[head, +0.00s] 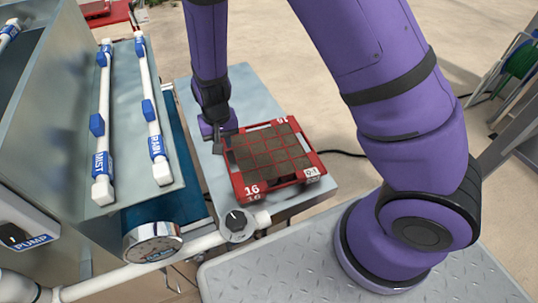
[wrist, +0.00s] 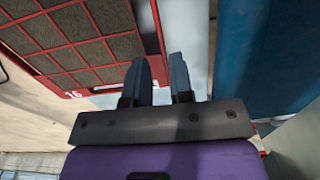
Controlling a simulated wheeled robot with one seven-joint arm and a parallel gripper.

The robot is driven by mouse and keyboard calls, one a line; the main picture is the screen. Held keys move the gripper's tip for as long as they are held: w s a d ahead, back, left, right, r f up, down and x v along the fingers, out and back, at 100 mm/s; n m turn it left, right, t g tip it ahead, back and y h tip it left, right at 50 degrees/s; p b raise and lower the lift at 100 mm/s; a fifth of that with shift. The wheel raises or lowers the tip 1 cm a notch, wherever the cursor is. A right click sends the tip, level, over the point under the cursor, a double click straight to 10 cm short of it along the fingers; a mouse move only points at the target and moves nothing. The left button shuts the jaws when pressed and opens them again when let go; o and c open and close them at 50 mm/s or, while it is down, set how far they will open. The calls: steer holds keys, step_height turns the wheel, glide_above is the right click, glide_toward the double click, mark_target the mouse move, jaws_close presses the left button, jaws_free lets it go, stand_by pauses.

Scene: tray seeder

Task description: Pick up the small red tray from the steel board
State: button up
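The red tray (head: 262,187), marked 16, lies flat on the steel board (head: 254,95) with dark brown cells in a grid. My gripper (head: 216,146) is at its left side in the head view, low over the board and close to the rim. In the wrist view the tray (wrist: 88,50) fills the upper left. The two fingers of my gripper (wrist: 159,70) stand apart with a narrow gap, and the tray's red side edge shows behind and between them. Contact with the rim cannot be made out.
A grey metal housing with white MIST and DRAIN pipes (head: 158,146) stands left of the board, with a blue belt (head: 160,214) below. A knob (head: 237,222) sits on a white rail in front. Another red tray (head: 105,14) is at the top left.

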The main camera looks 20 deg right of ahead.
mark_target(227, 162)
step_height(227, 162, down, 12)
steer(key=shift+s+r, duration=0.1)
steer(key=shift+r, duration=0.15)
stand_by(0.5)
jaws_close()
